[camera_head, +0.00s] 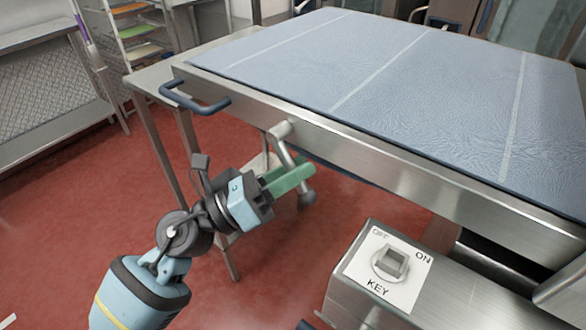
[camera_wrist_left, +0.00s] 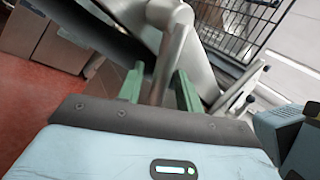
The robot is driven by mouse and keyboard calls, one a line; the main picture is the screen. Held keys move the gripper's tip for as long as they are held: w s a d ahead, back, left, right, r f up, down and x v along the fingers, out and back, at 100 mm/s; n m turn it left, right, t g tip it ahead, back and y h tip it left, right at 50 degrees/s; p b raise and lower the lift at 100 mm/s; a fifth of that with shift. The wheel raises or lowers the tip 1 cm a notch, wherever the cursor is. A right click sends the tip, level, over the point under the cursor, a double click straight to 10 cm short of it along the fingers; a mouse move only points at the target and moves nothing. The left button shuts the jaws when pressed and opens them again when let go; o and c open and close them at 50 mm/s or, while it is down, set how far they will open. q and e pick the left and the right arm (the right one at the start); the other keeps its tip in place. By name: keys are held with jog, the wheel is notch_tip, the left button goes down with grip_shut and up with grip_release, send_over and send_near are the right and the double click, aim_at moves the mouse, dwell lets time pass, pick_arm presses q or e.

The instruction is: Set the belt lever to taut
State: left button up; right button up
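The belt lever (camera_head: 283,148) is a grey metal bar with a round knob (camera_head: 306,200) at its end. It hangs down, slightly tilted, from a pivot on the front side of the belt table. My left gripper (camera_head: 290,178) has green fingers and is at the lever's lower half, partly covering it. In the left wrist view the lever (camera_wrist_left: 169,58) runs between the two parted fingers (camera_wrist_left: 159,90). A gap shows beside the left finger; the right finger looks close to the bar, and contact cannot be told. My right gripper is not seen.
The blue belt (camera_head: 400,70) lies on the steel table, with a dark handle (camera_head: 195,103) at its left corner. A steel box with an OFF/ON key switch (camera_head: 390,263) stands at lower right. Red floor (camera_head: 60,220) is open at left. A rack (camera_head: 135,35) stands behind.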

pick_arm(q)
jog(key=b+v, duration=0.2)
jog(key=v, duration=0.6)
jog(key=shift+d, duration=0.1)
jog(key=shift+c, duration=0.4)
